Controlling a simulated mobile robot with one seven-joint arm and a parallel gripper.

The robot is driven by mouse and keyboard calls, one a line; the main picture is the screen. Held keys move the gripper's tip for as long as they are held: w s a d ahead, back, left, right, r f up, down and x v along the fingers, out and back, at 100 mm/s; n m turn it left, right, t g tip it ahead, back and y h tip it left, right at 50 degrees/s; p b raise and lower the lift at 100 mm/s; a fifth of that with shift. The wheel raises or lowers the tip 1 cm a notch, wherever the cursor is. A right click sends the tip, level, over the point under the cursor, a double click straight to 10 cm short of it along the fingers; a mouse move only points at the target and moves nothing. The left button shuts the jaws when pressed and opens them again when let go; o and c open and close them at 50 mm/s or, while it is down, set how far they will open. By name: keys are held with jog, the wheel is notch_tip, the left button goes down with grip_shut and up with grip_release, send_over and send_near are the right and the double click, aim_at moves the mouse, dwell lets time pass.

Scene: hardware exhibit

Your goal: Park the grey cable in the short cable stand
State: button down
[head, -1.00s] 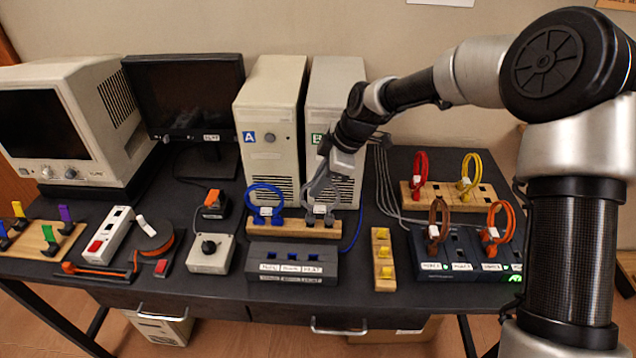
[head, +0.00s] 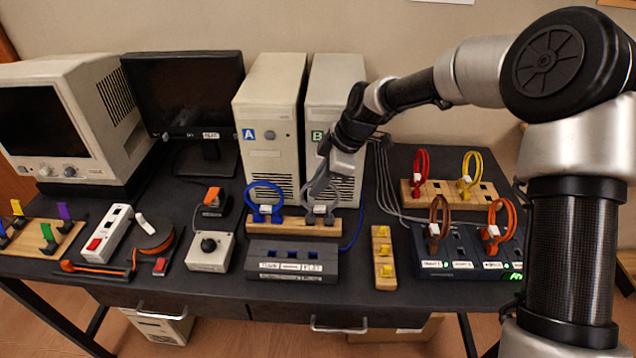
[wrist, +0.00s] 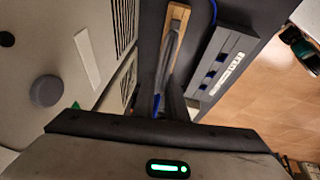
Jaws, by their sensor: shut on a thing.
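The grey cable (head: 309,200) is a loop with a white tag, at the right part of a short wooden stand (head: 293,229) in front of the two computer towers. A blue cable (head: 265,186) stands upright in the same stand, to its left. My gripper (head: 321,186) points down and is shut on the grey cable's loop from above. In the wrist view the grey cable (wrist: 171,62) runs up from the fingers to the wooden stand (wrist: 180,14). The fingertips are partly hidden, and I cannot tell how deep the plug sits.
A dark box with blue ports (head: 291,255) lies just in front of the stand. A small wooden block with yellow ports (head: 384,270) is to the right. A longer wooden stand (head: 453,197) holds red and yellow cables. Tower B (head: 337,100) rises close behind my gripper.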

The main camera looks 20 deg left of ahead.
jog(key=shift+f+b, duration=0.3)
dwell(0.5)
dwell(0.4)
jog(key=c, duration=1)
grip_release()
jog(key=shift+c, duration=0.2)
jog(key=shift+r, duration=0.1)
jog(key=shift+p+v, duration=2.2)
jog(key=shift+v, duration=1.5)
